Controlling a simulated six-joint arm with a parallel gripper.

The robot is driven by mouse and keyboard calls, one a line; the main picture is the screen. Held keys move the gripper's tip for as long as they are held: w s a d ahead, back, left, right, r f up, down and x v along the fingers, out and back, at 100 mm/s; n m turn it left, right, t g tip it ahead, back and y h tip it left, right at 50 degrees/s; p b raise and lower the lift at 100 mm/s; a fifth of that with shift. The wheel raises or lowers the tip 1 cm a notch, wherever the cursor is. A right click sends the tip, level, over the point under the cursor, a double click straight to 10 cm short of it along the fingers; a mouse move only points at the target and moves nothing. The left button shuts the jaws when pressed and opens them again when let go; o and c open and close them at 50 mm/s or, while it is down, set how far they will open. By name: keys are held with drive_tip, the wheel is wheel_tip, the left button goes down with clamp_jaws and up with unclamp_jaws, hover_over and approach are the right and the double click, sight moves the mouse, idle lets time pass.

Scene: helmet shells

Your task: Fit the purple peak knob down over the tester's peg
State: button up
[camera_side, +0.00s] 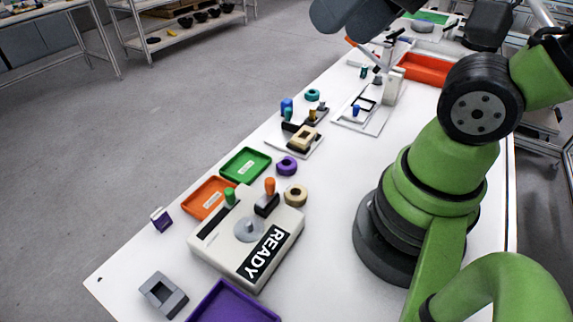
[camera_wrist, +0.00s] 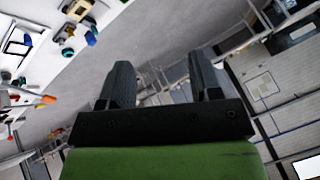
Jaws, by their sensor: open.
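The purple knob (camera_side: 287,165) is a ring with a hole. It lies on the white table behind the tester, just right of the green tray. The tester (camera_side: 245,240) is a cream box with a READY label. A grey disc (camera_side: 249,230) with a short peg at its centre sits on its top.
A green tray (camera_side: 245,166) and an orange tray (camera_side: 208,203) lie behind the tester. A tan ring (camera_side: 295,195) is near the knob. A purple tray (camera_side: 232,304) and a grey block (camera_side: 163,294) are in front.

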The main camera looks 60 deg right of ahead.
drive_tip(key=w+d+f+g+h, duration=0.1)
drive_tip(key=w+d+f+g, duration=0.1)
drive_tip(key=w+f, duration=0.3)
drive_tip(key=g+h, duration=0.1)
drive_tip(key=g, duration=0.4)
hover_over(287, 161)
drive_tip(key=s+a, duration=0.1)
wheel_tip(287, 161, down, 20)
drive_tip(key=shift+s+f, duration=0.1)
drive_tip(key=shift+f, duration=0.05)
drive_tip(key=shift+w+f, duration=0.2)
drive_tip(key=shift+f, duration=1.3)
drive_tip(key=shift+w+f, duration=0.15)
drive_tip(key=shift+f, duration=1.3)
drive_tip(key=c, duration=0.7)
